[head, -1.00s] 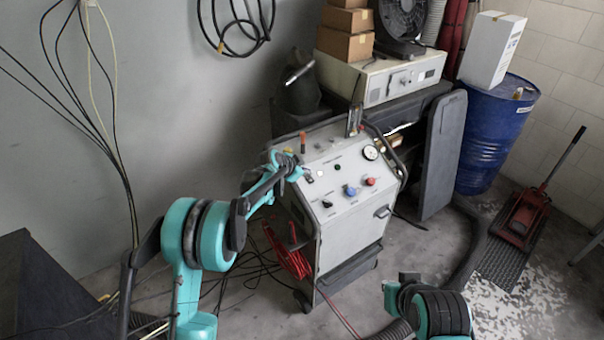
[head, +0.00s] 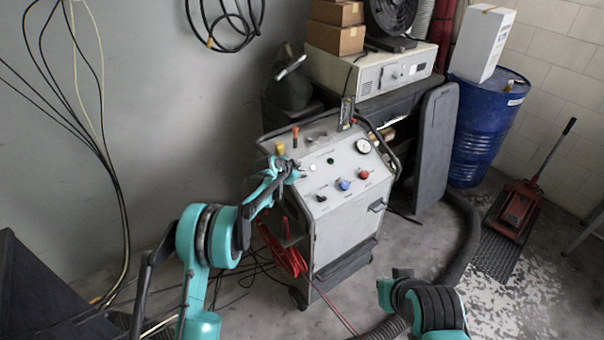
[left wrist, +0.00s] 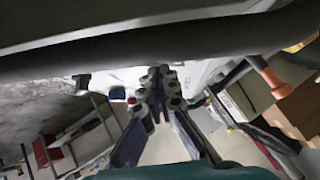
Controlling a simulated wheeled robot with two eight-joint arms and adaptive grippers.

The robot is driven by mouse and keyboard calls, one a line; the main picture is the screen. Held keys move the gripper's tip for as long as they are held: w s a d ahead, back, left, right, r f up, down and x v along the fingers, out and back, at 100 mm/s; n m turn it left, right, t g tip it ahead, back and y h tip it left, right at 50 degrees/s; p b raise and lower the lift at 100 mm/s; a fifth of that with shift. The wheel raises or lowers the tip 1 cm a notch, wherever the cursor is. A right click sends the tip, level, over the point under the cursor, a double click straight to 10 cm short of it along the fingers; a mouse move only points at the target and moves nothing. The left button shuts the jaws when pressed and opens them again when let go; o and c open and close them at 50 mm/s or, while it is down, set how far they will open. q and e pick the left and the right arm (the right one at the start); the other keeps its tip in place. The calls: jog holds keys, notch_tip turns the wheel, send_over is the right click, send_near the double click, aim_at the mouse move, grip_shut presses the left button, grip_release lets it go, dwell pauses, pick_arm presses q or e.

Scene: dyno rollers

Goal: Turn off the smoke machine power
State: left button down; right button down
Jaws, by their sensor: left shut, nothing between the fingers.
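The smoke machine appears to be the grey wheeled cabinet (head: 345,220) with a sloped control panel. The panel has a round gauge (head: 363,146), a red knob (head: 364,174), a blue knob (head: 344,184), a black switch (head: 321,197), a green button (head: 330,160) and a small white button (head: 313,167). My left gripper (head: 296,173) is shut and empty at the panel's left edge, just left of the white button. In the left wrist view its fingers (left wrist: 158,78) meet in front of the pale panel. I cannot tell whether they touch it. My right gripper does not show; part of my right arm does.
A yellow knob (head: 280,148) and an orange-topped lever (head: 295,136) stand at the panel's back left. A dark handle rail (head: 381,140) runs along its right side. Red hose (head: 283,252) hangs at the lower left. A blue barrel (head: 487,125) and red jack (head: 520,203) stand at right.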

pick_arm(q)
jog(key=shift+s+f, duration=0.1)
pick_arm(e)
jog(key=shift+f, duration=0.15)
pick_arm(q)
jog(key=shift+r+p, duration=0.5)
jog(key=shift+r, duration=0.25)
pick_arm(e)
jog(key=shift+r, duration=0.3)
